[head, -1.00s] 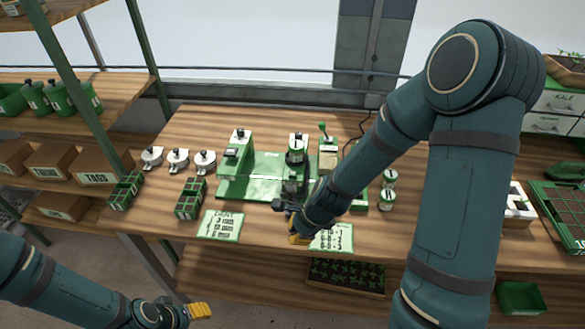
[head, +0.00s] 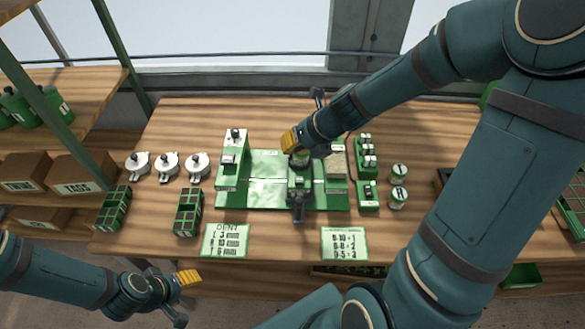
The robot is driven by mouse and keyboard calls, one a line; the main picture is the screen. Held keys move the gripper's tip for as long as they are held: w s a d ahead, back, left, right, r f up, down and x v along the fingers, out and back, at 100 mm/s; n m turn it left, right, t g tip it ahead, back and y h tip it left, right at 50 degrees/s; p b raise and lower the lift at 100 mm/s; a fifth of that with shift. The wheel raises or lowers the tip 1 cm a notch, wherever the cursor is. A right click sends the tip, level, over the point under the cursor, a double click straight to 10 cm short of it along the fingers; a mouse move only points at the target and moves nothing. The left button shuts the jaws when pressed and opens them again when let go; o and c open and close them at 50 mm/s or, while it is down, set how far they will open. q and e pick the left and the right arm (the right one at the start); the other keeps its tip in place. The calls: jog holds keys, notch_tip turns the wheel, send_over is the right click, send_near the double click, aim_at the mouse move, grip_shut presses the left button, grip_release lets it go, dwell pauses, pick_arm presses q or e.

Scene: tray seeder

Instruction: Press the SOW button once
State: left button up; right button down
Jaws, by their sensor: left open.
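The green seeder (head: 265,197) stands on the middle of the wooden table, with a dark upright unit at its centre. Small controls sit on a green box (head: 367,203) at its right. I cannot read a SOW label, so I cannot tell which part is the button. My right gripper (head: 303,122) is above the back of the seeder's central unit and hides part of it. Whether it touches anything, or its jaws are open, is unclear. My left gripper (head: 184,297) is open and empty, low in front of the table's front edge.
Green cell trays (head: 188,212) lie nearer the front. Two printed cards (head: 226,240) lie along the front edge. Two small jars (head: 398,198) stand at the right. Shelves with boxes (head: 82,173) stand at far left.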

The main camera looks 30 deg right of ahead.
jog(key=b, duration=0.9)
send_over(299, 181)
jog(key=w+a, duration=0.1)
notch_tip(299, 181, down, 8)
jog(key=shift+w+r, duration=0.1)
jog(key=shift+f, duration=0.55)
jog(key=c, duration=1.7)
grip_release()
grip_shut()
jog(key=shift+f+b, duration=0.35)
jog(key=shift+f, duration=0.05)
